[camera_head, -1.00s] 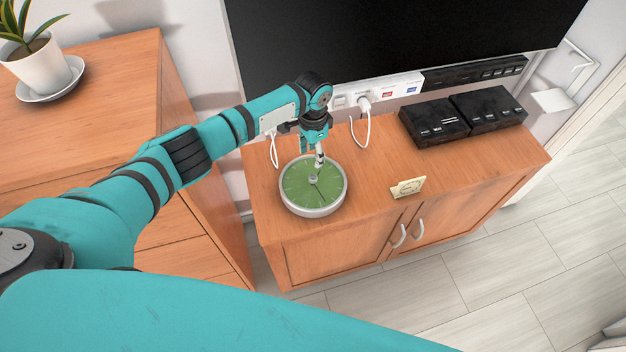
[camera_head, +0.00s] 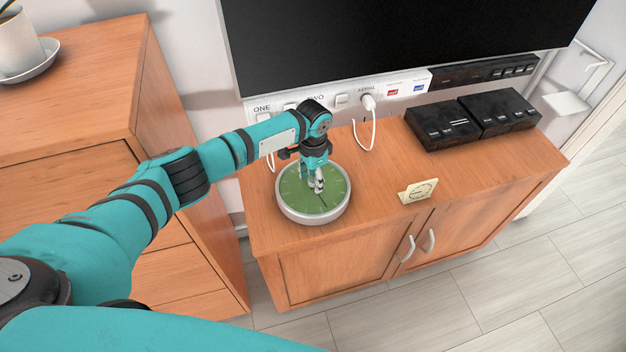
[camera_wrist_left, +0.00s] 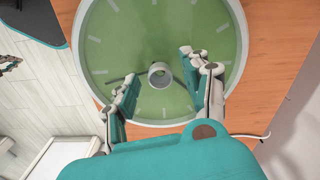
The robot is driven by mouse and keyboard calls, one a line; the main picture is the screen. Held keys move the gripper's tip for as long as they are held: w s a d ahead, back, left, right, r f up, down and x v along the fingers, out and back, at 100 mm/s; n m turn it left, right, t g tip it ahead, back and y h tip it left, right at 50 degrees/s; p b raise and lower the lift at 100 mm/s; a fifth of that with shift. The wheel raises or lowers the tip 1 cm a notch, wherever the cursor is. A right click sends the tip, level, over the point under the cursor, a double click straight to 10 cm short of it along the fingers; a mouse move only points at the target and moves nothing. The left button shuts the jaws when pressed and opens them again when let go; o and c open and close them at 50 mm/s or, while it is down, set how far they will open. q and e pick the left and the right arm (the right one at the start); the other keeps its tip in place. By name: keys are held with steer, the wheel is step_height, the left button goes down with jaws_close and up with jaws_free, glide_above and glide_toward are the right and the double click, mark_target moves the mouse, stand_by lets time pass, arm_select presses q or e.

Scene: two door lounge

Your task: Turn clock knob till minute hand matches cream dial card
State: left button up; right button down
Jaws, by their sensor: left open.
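The round clock with a green face and pale rim (camera_head: 290,211) lies flat on the wooden cabinet in the head view. My left gripper (camera_head: 317,188) points down over its middle. In the left wrist view the clock's grey ring-like knob (camera_wrist_left: 160,75) stands at the centre of the face, between the two spread fingers of my left gripper (camera_wrist_left: 158,88), which do not touch it. Dark hands show near the knob, partly hidden by the fingers. My right gripper is out of view.
Two black boxes (camera_head: 473,121) stand at the cabinet's back right. A white socket strip (camera_head: 340,100) with a plug and cable runs behind, under a large dark screen (camera_head: 400,40). A taller wooden drawer unit (camera_head: 75,120) stands left. The cabinet top right of the card is clear.

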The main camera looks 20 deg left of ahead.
arm_select(q)
jaws_close()
stand_by(0.3)
steer(key=shift+m, duration=0.3)
steer(key=m, duration=0.9)
steer(key=shift+m+b, duration=0.3)
steer(key=shift+m, duration=0.1)
steer(key=m, duration=0.5)
steer(key=shift+b, duration=0.4)
steer(key=m, duration=0.4)
steer(key=shift+m+b, duration=0.3)
